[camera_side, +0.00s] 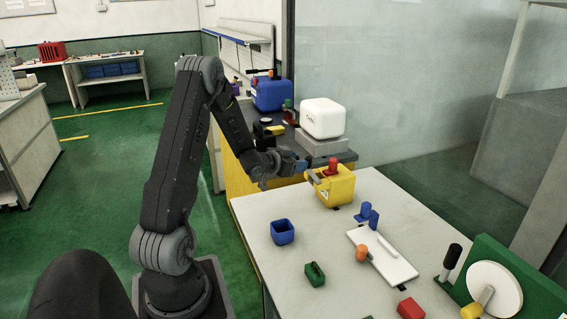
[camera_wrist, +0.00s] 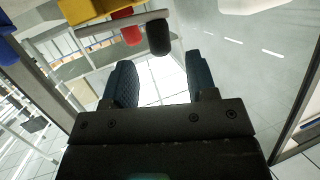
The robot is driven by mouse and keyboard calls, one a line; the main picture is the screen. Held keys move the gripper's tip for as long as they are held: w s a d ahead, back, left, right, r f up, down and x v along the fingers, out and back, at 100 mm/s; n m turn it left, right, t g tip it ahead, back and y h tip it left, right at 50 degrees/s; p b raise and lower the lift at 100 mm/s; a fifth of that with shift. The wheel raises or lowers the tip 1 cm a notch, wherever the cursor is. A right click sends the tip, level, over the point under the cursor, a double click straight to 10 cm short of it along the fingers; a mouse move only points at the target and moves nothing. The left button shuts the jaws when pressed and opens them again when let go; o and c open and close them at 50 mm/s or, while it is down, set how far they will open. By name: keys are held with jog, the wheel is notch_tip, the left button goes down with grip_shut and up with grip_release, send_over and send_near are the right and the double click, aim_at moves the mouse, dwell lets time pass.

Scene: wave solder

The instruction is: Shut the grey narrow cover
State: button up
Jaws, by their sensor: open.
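My gripper (camera_side: 300,165) is open and empty, just left of the yellow box (camera_side: 338,188) at the bench's far left. In the wrist view its two dark fingers (camera_wrist: 161,78) stand apart with nothing between them. A thin grey bar (camera_wrist: 110,26) with a black knob (camera_wrist: 158,38) lies just beyond the fingertips, in front of the yellow box (camera_wrist: 90,8). A red part (camera_wrist: 125,32) shows behind the bar. I cannot tell which piece is the grey narrow cover; a flat white panel with a handle (camera_side: 398,268) lies on the bench.
A blue open box (camera_side: 283,232), a green block (camera_side: 315,275) and a red block (camera_side: 410,309) sit on the white bench. A green board with a white disc (camera_side: 494,290) stands at the right. A white box (camera_side: 322,118) stands behind the yellow one.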

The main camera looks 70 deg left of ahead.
aim_at(308, 156)
jog(key=v, duration=0.6)
jog(key=shift+c, duration=0.4)
